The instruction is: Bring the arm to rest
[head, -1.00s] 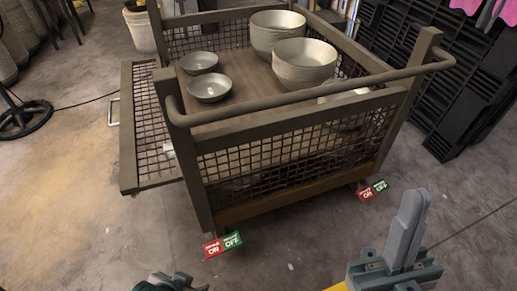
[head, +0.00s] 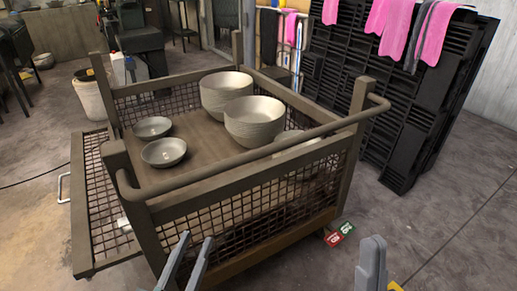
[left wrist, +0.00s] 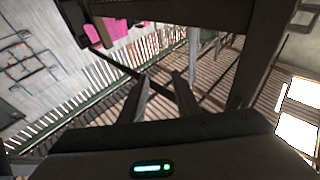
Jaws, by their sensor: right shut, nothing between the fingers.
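My left gripper (head: 187,250) is at the bottom of the head view, in front of the cart's near side. Its two fingers stand apart with nothing between them; the gap also shows in the left wrist view (left wrist: 161,82). My right gripper (head: 371,255) is at the bottom right of the head view, upright, its fingers together and empty. It is apart from the cart, over the floor. Neither gripper holds a bowl.
A mesh-sided cart (head: 240,172) stands ahead with a rail around its top. Black racks (head: 400,120) with pink cloths (head: 433,35) stand at the right.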

